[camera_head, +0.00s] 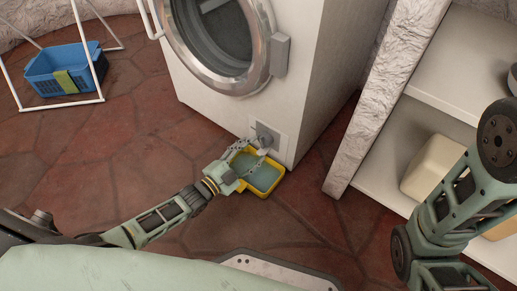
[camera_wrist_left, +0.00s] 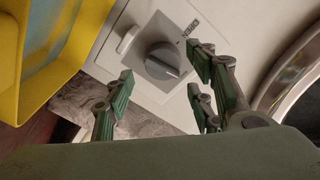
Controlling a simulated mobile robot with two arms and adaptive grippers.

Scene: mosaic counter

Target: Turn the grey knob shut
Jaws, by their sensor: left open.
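In the head view the knob (camera_head: 264,133) shows small at the machine's bottom right corner, partly hidden by my gripper. My left gripper (camera_wrist_left: 160,84) is open, its fingers spread to either side of the knob in the wrist picture. I cannot tell whether they touch it. It also shows in the head view (camera_head: 252,152). My right gripper is out of view.
A yellow tray (camera_head: 278,184) with bluish contents lies on the floor below the knob. The washing machine (camera_head: 325,45) stands behind it. White shelves (camera_head: 375,185) stand at the right. A blue basket (camera_head: 55,72) sits at the upper left.

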